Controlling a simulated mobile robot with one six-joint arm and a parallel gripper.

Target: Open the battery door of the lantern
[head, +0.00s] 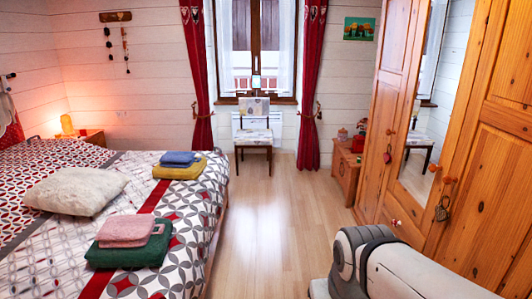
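I cannot make out a lantern or a battery door for certain. A glowing orange lamp-like object (66,124) stands at the far left beside the bed; it is too small to tell what it is. Small items (342,134), some red, sit on a low wooden chest (345,172) right of the window; their kinds are unclear. My gripper is out of view. Only a white and grey part of my arm shows at the lower right.
A bed (195,210) with a pillow (76,190) and folded towels (131,240) fills the left. A chair (253,137) stands under the window. A wooden wardrobe (483,200) with a mirror lines the right. The wooden floor (270,230) between is clear.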

